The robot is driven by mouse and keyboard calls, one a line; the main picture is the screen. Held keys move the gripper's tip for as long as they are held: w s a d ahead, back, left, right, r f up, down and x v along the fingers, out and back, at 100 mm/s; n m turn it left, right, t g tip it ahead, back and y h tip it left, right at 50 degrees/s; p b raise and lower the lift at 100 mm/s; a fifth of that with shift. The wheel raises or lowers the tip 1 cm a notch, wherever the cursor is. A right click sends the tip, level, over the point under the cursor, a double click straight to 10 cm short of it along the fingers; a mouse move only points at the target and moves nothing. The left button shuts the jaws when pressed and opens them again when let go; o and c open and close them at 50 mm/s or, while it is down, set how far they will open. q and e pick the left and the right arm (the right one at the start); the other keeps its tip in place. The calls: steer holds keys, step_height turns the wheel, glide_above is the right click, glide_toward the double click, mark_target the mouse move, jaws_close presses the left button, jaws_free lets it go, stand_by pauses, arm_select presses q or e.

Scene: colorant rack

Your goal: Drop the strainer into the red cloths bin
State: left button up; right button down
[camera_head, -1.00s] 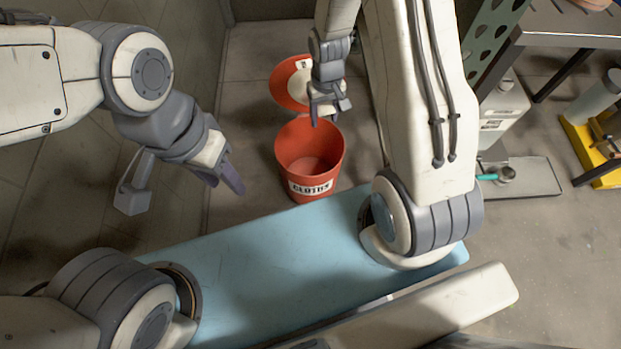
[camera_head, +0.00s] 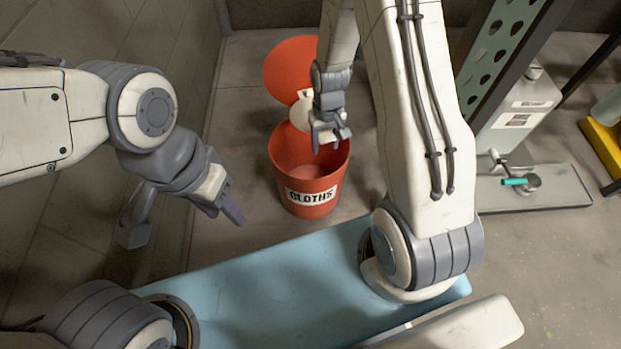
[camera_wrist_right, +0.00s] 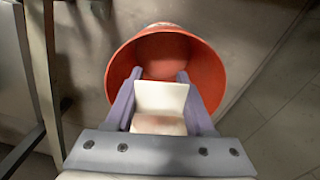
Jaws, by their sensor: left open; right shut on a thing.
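The red bin (camera_head: 285,160) marked CLOTHS stands on the floor in the head view, its mouth open. Its round red lid (camera_head: 283,72) is raised behind it. My right gripper (camera_head: 330,139) is shut on a pale strainer (camera_head: 303,114), over the rear part of the bin's mouth. The arm partly hides the strainer. In the right wrist view the pale strainer (camera_wrist_right: 160,97) sits between the two fingers, with the bin's mouth (camera_wrist_right: 120,70) beyond it. How far it is above the rim I cannot tell. My left gripper (camera_head: 232,207) is open and empty, left of the bin.
A white jug (camera_head: 518,115) stands at the right, beside a green perforated upright (camera_head: 492,60). A grey tray (camera_head: 555,188) on the floor holds a small metal item with a teal handle (camera_head: 514,182). Bare floor lies around the bin.

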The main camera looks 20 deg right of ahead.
mark_target(326, 136)
step_height(326, 136, down, 4)
steer(key=b, duration=0.3)
steer(key=shift+r, duration=0.1)
steer(key=shift+c, duration=0.9)
jaws_free()
step_height(326, 136, up, 11)
steer(key=p, duration=0.5)
steer(key=shift+f, duration=0.2)
